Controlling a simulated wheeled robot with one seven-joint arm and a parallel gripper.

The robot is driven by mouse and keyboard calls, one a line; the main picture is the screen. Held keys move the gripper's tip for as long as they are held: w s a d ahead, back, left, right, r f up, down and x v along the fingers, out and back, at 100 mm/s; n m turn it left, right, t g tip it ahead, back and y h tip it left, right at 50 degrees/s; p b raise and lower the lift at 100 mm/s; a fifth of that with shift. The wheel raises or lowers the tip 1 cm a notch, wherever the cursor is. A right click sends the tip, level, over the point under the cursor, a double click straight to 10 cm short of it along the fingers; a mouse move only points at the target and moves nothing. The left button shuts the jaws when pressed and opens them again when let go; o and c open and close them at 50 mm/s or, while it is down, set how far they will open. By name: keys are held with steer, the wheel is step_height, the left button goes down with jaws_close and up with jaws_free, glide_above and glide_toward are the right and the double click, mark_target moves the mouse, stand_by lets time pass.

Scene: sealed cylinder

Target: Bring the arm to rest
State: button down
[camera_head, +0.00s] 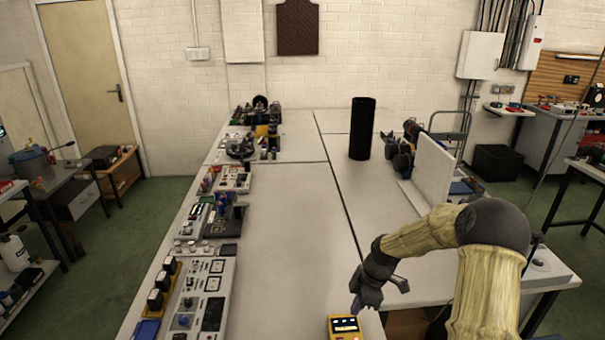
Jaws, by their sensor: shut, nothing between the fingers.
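My arm (490,262), with pale ribbed covering and a dark joint, reaches in from the lower right over the table. It bends left and down at the wrist. My gripper (356,306) is shut and empty. I cannot tell whether the two touch. A tall black cylinder (362,130) stands upright on the table (290,225), well beyond my gripper.
Instruments and panels (205,290) line the table's left edge. A white upright board (434,165) stands at the right, behind my arm, with dark equipment (402,155) beside it. The middle of the table is clear. A white wall (350,60) closes the back.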

steer(key=s+a+r+m+t+h, duration=0.1)
steer(key=s+r+m, duration=0.5)
steer(key=s+m, duration=0.2)
steer(key=s+a+r+m+t+h, duration=0.1)
steer(key=s+a+r+m+h, duration=0.1)
steer(key=s+r+m, duration=0.4)
steer(key=s+m, duration=0.3)
steer(key=s, duration=0.3)
steer(key=shift+s+r+m, duration=0.3)
steer(key=shift+r, duration=0.05)
